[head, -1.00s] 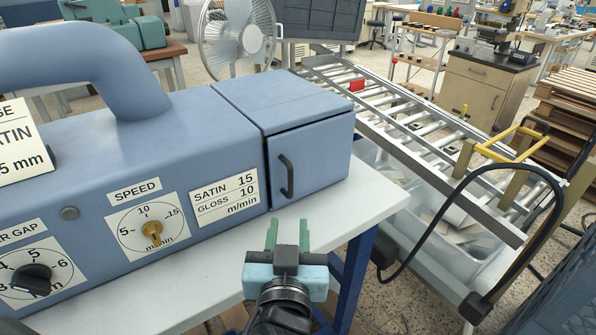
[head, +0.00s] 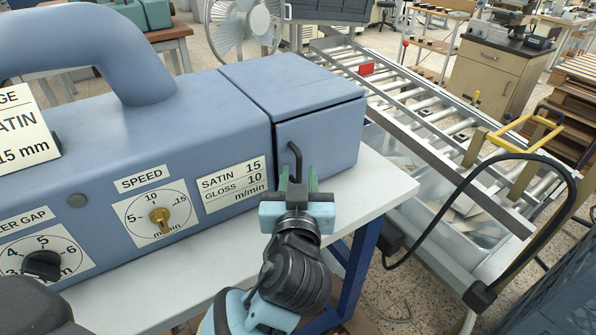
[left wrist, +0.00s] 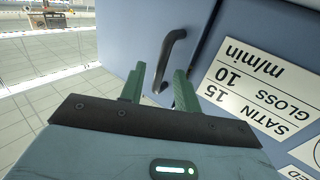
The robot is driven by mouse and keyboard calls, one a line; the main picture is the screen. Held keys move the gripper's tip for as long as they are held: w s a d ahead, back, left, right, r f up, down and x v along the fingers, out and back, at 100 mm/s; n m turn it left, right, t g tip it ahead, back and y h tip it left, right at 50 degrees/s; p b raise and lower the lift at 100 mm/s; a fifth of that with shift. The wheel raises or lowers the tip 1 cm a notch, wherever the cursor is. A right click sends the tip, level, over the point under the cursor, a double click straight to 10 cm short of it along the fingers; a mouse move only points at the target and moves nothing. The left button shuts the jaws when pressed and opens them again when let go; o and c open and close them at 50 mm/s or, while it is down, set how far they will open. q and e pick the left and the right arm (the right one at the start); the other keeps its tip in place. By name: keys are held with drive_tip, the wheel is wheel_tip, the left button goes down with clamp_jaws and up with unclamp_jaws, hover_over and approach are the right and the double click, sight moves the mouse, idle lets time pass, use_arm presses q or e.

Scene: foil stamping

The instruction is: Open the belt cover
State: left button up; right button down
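The belt cover (head: 322,140) is the blue box-like door at the right end of the blue machine, and it is closed. Its black upright handle (head: 295,158) is on the front face. My left gripper (head: 298,178) is in front of the cover, with its green fingers open around the lower end of the handle. In the left wrist view the handle (left wrist: 170,50) rises from between the spread fingertips (left wrist: 159,84), with gaps showing beside it. I cannot tell how deep the handle is between the fingers. My right gripper is not seen.
The blue machine (head: 180,130) stands on a white table (head: 375,190), with a speed dial (head: 160,217) to the left. A roller conveyor (head: 425,120) with a black cable (head: 440,205) lies to the right. A fan (head: 243,25) stands behind.

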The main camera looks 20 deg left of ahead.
use_arm(q)
drive_tip(key=shift+w+a, duration=0.2)
drive_tip(key=shift+w, duration=0.35)
clamp_jaws()
drive_tip(key=shift+d, duration=0.1)
